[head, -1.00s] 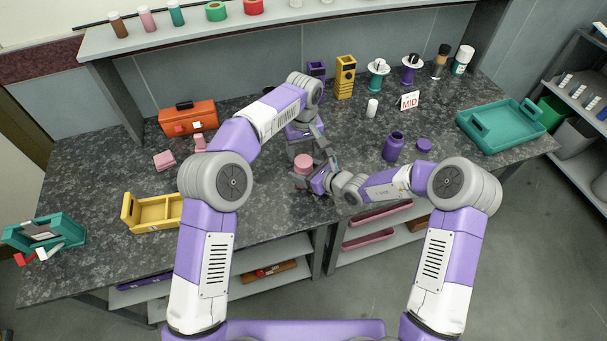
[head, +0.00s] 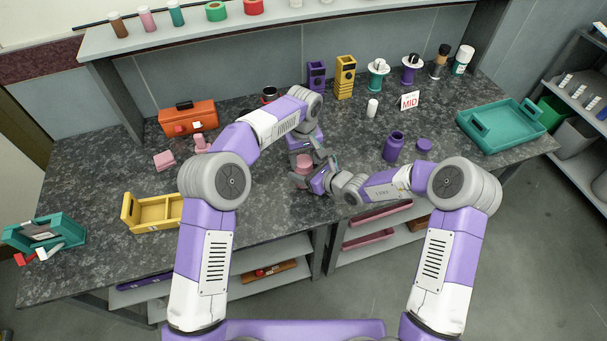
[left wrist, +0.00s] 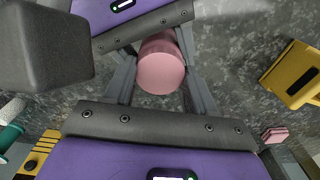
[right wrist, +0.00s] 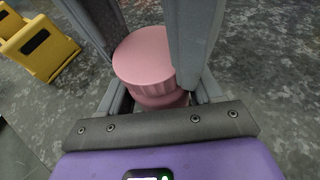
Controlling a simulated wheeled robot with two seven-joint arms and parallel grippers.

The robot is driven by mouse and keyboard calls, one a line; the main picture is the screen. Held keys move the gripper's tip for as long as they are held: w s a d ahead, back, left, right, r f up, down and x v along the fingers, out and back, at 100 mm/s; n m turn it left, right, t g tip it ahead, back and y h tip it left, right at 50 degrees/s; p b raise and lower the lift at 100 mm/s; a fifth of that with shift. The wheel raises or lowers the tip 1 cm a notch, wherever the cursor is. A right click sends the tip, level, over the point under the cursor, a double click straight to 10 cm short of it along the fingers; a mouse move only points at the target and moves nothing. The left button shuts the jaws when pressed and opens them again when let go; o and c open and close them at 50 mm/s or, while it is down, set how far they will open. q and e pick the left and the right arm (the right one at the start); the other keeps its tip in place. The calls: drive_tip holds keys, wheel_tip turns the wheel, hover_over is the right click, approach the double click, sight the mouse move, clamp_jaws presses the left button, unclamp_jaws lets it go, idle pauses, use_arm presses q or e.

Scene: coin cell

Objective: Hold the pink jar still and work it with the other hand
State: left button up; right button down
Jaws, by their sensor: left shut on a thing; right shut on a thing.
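The pink jar (head: 304,162) stands upright on the dark speckled counter, near its front edge. Its wide ribbed pink lid (right wrist: 145,58) is on the body, and the lid's flat top faces the left wrist view (left wrist: 161,73). My left gripper (head: 308,156) points down from above, its fingers shut on either side of the lid. My right gripper (head: 303,176) comes in low from the right and is shut around the jar's body (right wrist: 160,98), just under the lid. The fingers partly hide the jar in the head view.
A yellow open box (head: 152,214) stands to the left, with pink blocks (head: 164,161) and an orange toolbox (head: 188,118) behind. A purple bottle (head: 393,147), a purple lid (head: 424,145) and a teal tray (head: 502,127) are to the right. The counter around the jar is clear.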

use_arm(q)
drive_tip(key=m, duration=0.6)
drive_tip(key=shift+m, duration=0.3)
drive_tip(key=m, duration=0.5)
drive_tip(key=o, duration=1.1)
drive_tip(key=shift+o, duration=0.2)
drive_tip(key=shift+d, duration=0.1)
drive_tip(key=shift+r, duration=2.3)
drive_tip(key=shift+c, duration=0.3)
